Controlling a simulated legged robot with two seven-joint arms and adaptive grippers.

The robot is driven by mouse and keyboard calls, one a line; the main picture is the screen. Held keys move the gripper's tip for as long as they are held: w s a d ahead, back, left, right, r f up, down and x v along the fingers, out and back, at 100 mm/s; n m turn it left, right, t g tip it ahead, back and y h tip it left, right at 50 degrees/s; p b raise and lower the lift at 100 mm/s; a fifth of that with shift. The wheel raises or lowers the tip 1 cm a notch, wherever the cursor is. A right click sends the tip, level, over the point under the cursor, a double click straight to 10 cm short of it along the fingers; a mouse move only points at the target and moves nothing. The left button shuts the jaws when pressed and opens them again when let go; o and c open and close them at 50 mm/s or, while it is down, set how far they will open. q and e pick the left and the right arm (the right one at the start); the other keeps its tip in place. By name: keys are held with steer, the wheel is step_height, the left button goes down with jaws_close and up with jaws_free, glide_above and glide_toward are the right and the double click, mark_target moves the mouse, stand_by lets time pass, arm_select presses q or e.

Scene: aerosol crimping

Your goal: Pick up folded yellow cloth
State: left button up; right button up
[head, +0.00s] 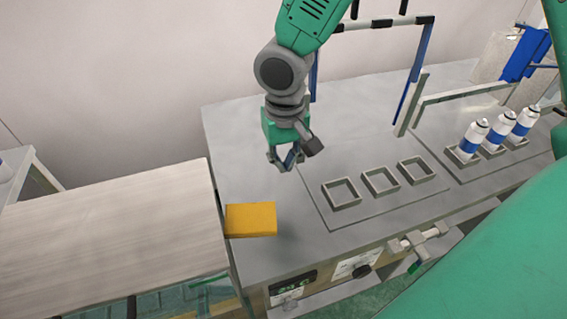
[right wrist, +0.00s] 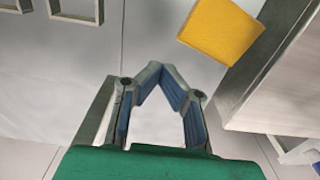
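The folded yellow cloth (head: 251,219) is a flat, block-like square. It lies on the grey table close to the right edge of the wood-topped surface. It also shows at the top of the right wrist view (right wrist: 222,29). My right gripper (head: 283,165) hangs above the table, behind and to the right of the cloth in the head view, apart from it. In the right wrist view its blue-padded fingers (right wrist: 160,67) lean together and appear to meet at the tips, with nothing between them. My left gripper is out of view.
The wood-topped surface (head: 110,230) stands left of the table (head: 228,135). Several empty square holders (head: 341,194) sit right of the cloth. White-and-blue cans (head: 473,136) stand farther right. A blue-and-white frame (head: 412,75) rises behind. Bare table surrounds the cloth's back and right sides.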

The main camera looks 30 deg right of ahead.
steer(key=o, duration=1.7)
steer(key=shift+d, duration=0.15)
steer(key=shift+c, duration=0.2)
steer(key=shift+r, duration=0.1)
